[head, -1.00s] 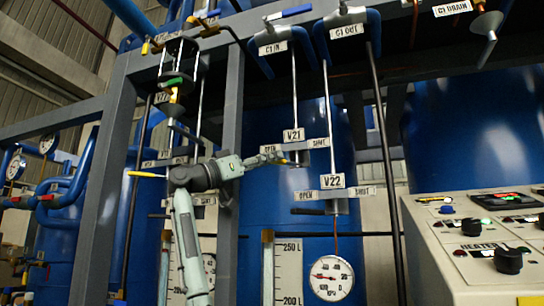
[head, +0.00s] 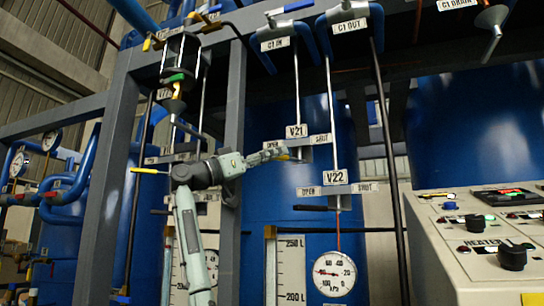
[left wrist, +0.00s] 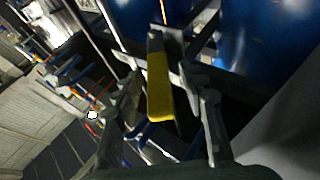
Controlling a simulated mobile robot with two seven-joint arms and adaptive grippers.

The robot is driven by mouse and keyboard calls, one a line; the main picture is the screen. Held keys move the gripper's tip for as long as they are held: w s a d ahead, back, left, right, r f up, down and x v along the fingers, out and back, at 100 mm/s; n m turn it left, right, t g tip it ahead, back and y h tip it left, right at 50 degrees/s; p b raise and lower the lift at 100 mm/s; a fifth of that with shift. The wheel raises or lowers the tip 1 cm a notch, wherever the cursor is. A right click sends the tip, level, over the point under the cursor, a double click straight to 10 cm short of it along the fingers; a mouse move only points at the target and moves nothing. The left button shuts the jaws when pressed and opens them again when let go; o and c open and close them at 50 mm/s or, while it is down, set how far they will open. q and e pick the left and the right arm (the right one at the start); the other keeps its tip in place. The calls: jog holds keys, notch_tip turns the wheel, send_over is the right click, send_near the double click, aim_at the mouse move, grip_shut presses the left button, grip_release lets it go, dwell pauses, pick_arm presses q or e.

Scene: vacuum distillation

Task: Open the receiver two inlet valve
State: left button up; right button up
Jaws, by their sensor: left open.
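The V21 valve has a label (head: 296,131) above a plate marked OPEN at left and SHUT at right. Its yellow-gripped lever is mostly hidden by my left gripper (head: 275,154) in the head view. In the left wrist view a yellow lever handle (left wrist: 159,88) lies between the two spread fingers of my left gripper (left wrist: 164,100). The gripper is open; I cannot tell whether a finger touches the handle. The V22 valve label (head: 337,177) hangs lower right, above its own OPEN and SHUT plate. My right gripper is not in view.
Grey frame posts (head: 105,190) and thin vertical rods stand around the arm. A pressure gauge (head: 333,274) is below V22. A control console (head: 470,240) fills the lower right. Another yellow lever (head: 148,170) sticks out at left, close to my arm.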

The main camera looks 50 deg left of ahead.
pick_arm(q)
jog(key=v, duration=1.2)
dwell(0.3)
